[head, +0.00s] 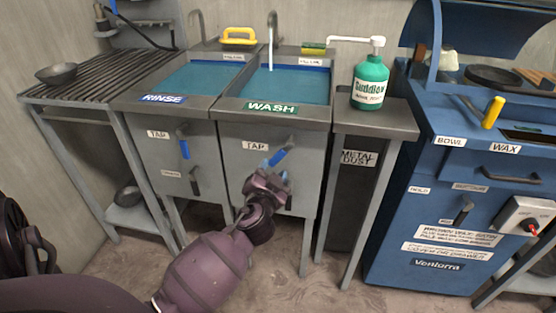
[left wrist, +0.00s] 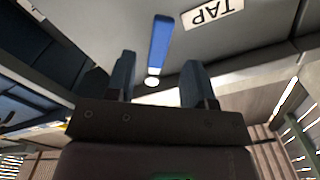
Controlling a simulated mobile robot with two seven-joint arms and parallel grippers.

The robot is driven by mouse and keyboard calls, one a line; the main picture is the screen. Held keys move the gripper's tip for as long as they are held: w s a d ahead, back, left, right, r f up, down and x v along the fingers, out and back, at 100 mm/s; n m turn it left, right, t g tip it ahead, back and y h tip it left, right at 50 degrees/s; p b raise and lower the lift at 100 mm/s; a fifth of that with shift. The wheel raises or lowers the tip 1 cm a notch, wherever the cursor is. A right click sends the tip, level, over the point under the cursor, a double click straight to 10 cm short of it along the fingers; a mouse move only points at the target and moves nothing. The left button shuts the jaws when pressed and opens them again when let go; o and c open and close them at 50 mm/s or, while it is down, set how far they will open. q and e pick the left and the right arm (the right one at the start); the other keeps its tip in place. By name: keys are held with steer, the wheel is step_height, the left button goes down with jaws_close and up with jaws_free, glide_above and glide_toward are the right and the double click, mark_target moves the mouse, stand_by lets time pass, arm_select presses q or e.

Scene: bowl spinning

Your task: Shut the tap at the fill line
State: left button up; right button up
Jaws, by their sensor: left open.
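The wash sink's tap lever (head: 281,154) is blue and slants on the front panel beside a TAP label (head: 257,146). It also shows in the left wrist view (left wrist: 159,42), appearing between my fingertips. My left gripper (head: 273,173) is open just below and in front of the lever; I cannot tell whether it touches. In the wash sink (head: 273,107), a thin pale stream (head: 270,50) runs from the spout (head: 272,18) into blue water (head: 285,86). A small label (head: 311,62) sits at the back wall, its words too small to read surely. My right gripper is not in view.
The rinse sink (head: 162,98) with its own blue lever (head: 184,149) is at left. A green soap bottle (head: 370,82) stands on the right side table (head: 385,122). A blue wax bench (head: 440,200) stands further right. A lower handle (head: 289,201) is close to my gripper.

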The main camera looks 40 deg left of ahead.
mark_target(276, 160)
arm_select(q)
steer(key=shift+b+x, duration=0.3)
steer(key=shift+x, duration=2.6)
jaws_close()
